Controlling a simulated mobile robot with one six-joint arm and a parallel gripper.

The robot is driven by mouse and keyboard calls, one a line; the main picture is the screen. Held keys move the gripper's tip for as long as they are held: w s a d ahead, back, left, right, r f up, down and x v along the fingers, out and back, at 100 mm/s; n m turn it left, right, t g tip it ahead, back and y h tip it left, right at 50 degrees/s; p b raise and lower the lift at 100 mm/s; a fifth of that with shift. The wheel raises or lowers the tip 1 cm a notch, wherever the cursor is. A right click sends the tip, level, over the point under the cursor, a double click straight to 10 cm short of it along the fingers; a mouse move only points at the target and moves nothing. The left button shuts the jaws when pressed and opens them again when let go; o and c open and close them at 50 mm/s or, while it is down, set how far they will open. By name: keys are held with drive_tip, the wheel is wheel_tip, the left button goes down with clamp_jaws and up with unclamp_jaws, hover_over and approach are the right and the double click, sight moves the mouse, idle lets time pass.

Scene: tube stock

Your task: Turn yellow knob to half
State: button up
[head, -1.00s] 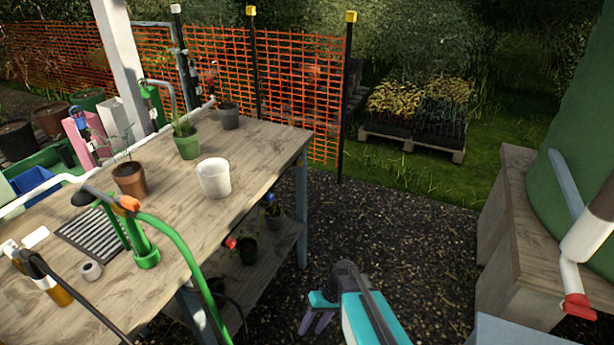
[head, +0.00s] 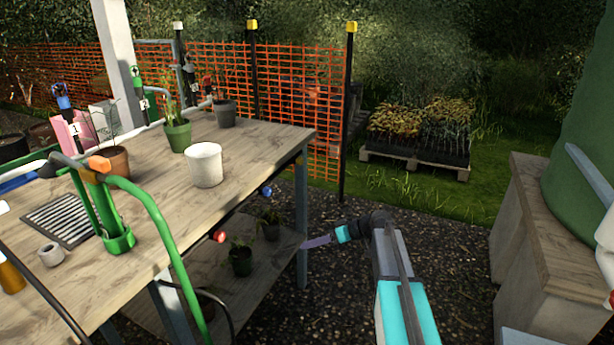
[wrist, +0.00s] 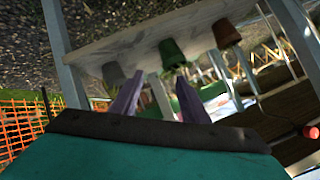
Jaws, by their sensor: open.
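I cannot make out a yellow knob in either view. A red knob-like piece (head: 219,236) and a blue one (head: 265,191) show at the table's near side, under its edge; a red one also shows at the right of the wrist view (wrist: 310,130). My gripper (head: 316,241) is beside the table's right leg, at about the height of the lower shelf, pointing left. In the wrist view its two purple fingers (wrist: 157,97) stand apart with nothing between them.
The wooden table (head: 262,140) carries pots, a white bucket (head: 204,165) and a green hand pump (head: 117,235) with a hose. Potted plants stand on the lower shelf (head: 205,270). A wooden stand (head: 535,240) with a green tank is at right. Gravel between is clear.

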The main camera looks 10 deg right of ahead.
drive_tip(key=w+d+r+n+t+y+b, duration=0.25)
drive_tip(key=w+d+r+b, duration=0.4)
drive_tip(key=r, duration=0.35)
drive_tip(key=n+t+y+b, duration=0.2)
drive_tip(key=n+t+b, duration=0.15)
drive_tip(key=b, duration=0.35)
approach(302, 162)
drive_tip(key=s+d+g, duration=0.1)
drive_tip(key=s+d, duration=0.2)
drive_tip(key=d, duration=0.2)
drive_tip(key=shift+w+r+n, duration=0.2)
drive_tip(key=shift+r+n, duration=0.2)
drive_tip(key=shift+a, duration=0.1)
drive_tip(key=b+x, duration=0.4)
drive_tip(key=x, duration=0.9)
drive_tip(key=shift+w+a+f, duration=0.15)
drive_tip(key=shift+w+a, duration=0.05)
drive_tip(key=shift+a, duration=0.05)
drive_tip(key=c, duration=1.1)
drive_tip(key=shift+o, duration=0.2)
